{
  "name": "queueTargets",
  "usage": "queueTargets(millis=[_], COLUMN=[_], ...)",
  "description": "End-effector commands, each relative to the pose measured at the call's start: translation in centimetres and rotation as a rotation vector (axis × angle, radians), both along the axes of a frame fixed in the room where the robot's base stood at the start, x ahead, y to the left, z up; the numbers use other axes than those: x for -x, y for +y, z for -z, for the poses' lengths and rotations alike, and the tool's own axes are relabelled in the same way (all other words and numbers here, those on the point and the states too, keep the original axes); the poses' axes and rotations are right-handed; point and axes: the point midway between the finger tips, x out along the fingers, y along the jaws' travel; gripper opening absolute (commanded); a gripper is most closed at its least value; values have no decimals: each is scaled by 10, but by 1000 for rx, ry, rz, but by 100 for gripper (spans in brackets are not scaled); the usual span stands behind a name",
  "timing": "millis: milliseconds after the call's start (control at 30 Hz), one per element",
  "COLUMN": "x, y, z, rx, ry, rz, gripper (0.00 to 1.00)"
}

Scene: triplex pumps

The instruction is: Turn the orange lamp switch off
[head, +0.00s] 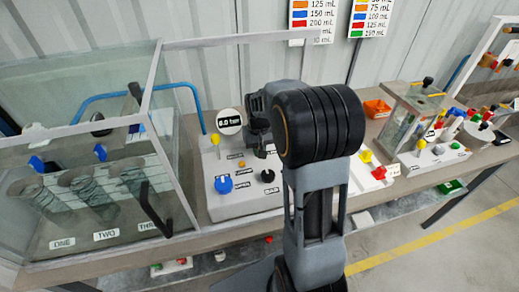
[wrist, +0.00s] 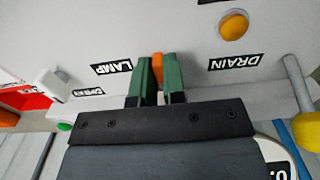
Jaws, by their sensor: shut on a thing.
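The orange lamp switch (wrist: 158,66) shows in the wrist view as a small orange piece between my two green fingertips, beside the LAMP label (wrist: 111,67). My gripper (wrist: 159,82) is shut on it, one finger on each side. Most of the switch is hidden by the fingers, and I cannot read its on or off position. In the head view my arm reaches over the white control panel (head: 240,199), and its links hide the switch and the fingertips.
An orange-yellow button (wrist: 234,25) by the DRAIN label and a yellow-tipped lever (wrist: 303,125) stand close by on the right in the wrist view. A blue knob (head: 223,184) and black knob (head: 267,176) are on the panel's front. A glass tank (head: 75,100) stands left.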

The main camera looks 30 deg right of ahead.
Motion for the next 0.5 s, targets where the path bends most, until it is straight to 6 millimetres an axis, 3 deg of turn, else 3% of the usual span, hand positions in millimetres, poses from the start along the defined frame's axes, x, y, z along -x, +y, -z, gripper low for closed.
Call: queueTargets(millis=[100, 133, 367, 500], x=[0, 0, 0, 0], y=[0, 0, 0, 0], z=[0, 0, 0, 0], rx=[1, 1, 1, 1], ry=[1, 1, 0, 0], rz=[-4, -4, -2, -1], gripper=[0, 12, 34, 36])
